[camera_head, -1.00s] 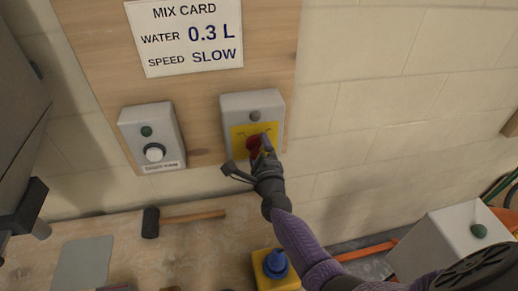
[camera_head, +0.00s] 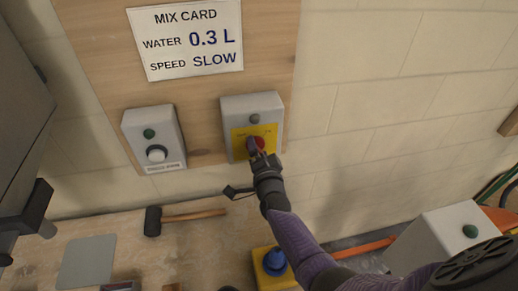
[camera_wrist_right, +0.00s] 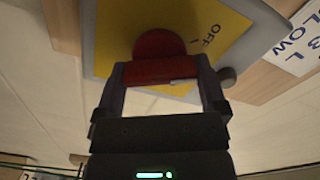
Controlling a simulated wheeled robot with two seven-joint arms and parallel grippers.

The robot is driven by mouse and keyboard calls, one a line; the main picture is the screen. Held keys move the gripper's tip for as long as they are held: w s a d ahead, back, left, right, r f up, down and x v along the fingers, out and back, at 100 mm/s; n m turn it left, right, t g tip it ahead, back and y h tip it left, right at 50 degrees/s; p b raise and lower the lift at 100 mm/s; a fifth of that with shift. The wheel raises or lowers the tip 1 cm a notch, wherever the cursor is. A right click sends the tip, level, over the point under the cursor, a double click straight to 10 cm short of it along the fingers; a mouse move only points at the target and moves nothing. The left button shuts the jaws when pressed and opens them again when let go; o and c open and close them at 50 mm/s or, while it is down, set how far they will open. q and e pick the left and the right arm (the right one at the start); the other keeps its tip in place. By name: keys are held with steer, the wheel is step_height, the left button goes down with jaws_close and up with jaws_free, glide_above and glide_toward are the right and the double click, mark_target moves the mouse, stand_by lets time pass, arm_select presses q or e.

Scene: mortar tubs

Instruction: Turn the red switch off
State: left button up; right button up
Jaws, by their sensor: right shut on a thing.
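The red switch (camera_head: 259,143) sits on a yellow plate (camera_head: 239,146) on a grey box (camera_head: 237,104) mounted on the wooden board. My right gripper (camera_head: 254,150) is at the switch from below and hides part of it. In the right wrist view the fingers (camera_wrist_right: 163,88) are shut on the bar of the red switch (camera_wrist_right: 160,72), one on each side. The plate's word OFF shows just right of the knob there; the other markings are hidden or too small to read. A dull, unlit-looking lamp (camera_head: 254,119) is above the plate.
A second grey box (camera_head: 166,122) with a green lamp and white knob is to the left, under the mix card (camera_head: 187,38). A mallet (camera_head: 153,221) and grey plate (camera_head: 87,262) lie on the bench. A yellow box with a blue knob (camera_head: 275,262) stands below my right arm.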

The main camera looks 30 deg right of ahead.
steer(key=shift+n, duration=1.5)
steer(key=o, duration=0.9)
steer(key=p+v, duration=0.2)
steer(key=v, duration=0.8)
